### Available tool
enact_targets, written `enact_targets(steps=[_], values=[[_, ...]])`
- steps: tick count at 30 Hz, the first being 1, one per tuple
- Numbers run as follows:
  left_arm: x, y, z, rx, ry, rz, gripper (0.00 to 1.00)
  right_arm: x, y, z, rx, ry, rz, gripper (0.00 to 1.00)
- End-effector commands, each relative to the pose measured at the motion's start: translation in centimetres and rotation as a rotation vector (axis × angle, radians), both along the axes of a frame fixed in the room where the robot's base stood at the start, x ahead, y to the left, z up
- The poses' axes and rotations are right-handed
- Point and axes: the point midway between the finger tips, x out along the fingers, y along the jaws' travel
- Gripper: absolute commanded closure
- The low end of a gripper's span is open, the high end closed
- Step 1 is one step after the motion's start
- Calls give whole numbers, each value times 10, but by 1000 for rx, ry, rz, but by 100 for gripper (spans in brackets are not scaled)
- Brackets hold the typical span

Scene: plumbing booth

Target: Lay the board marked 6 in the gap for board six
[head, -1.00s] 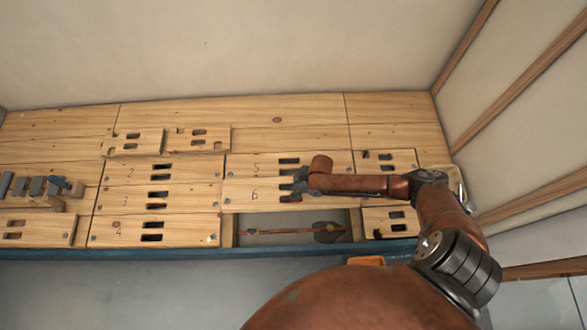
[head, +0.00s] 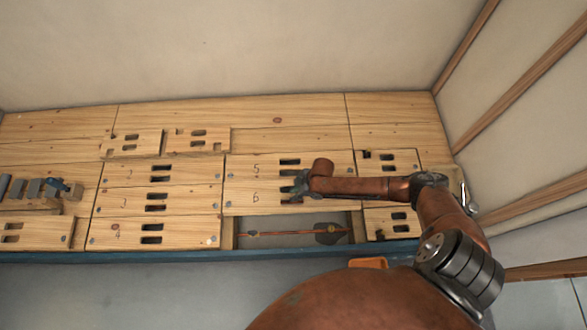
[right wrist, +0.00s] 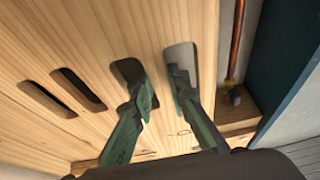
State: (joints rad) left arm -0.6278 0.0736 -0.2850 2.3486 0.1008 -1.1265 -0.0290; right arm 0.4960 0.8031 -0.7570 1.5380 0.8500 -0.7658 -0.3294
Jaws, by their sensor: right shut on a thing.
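The board marked 6 (head: 240,197) is a pale wooden board with two dark slots, lying just below the board marked 5 (head: 240,169). My right gripper (head: 293,188) is at its slots. In the right wrist view my gripper (right wrist: 158,87) has a finger at each slot and is shut on the strip of board 6 (right wrist: 155,38) between them. The gap (head: 275,219) is open along the board's near edge, with a copper pipe (head: 285,232) inside. The board's right part is partly hidden by my arm. My left gripper is not in view.
Boards marked 2, 3 and 4 (head: 190,239) lie left of the gap. A small slotted board (head: 375,227) lies to its right. Two loose boards (head: 133,148) rest farther back. Grey blocks (head: 35,188) stand at far left. A blue edge (head: 200,254) runs along the front.

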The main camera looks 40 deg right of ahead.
Motion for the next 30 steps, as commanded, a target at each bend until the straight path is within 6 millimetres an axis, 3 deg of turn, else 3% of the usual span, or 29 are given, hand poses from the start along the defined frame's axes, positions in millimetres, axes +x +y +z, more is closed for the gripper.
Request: enact_targets(steps=[15, 30], values=[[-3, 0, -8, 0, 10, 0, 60, 2, 1, -12, 2, -4, 0, 100], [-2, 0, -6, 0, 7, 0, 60, 2, 0, -11, 1, -5, 0, 100]])
